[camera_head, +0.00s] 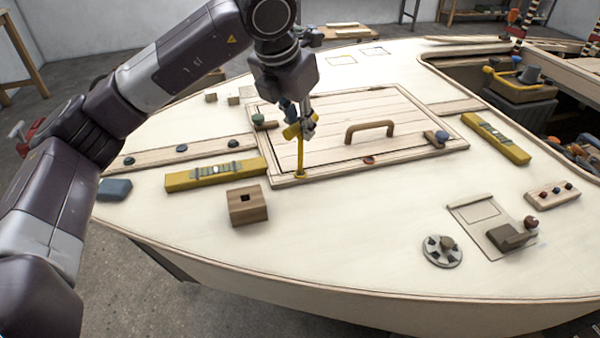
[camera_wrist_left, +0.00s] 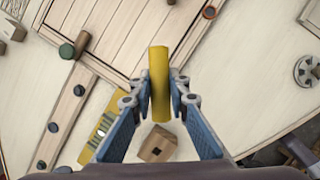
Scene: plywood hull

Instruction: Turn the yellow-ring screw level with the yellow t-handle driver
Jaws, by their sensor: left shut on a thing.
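The yellow t-handle driver (camera_head: 300,155) stands about upright, with its shaft running down to the near edge of the hatch frame. My left gripper (camera_head: 303,124) is shut on its crossbar from above. In the left wrist view the yellow crossbar (camera_wrist_left: 159,75) sits between the two blue fingers of my left gripper (camera_wrist_left: 160,100). The yellow-ring screw (camera_head: 300,174) shows as a yellow ring at the shaft's foot. Whether the tip is seated in the screw, and how high the screw stands, I cannot tell. My right gripper is not in view.
The hatch (camera_head: 345,128) has a brown handle (camera_head: 370,129), a green knob (camera_head: 258,119), a blue knob (camera_head: 442,137) and a red-brown ring (camera_head: 368,160). A wooden block (camera_head: 247,206) and a yellow level (camera_head: 215,174) lie left of the driver. The deck in front is mostly clear.

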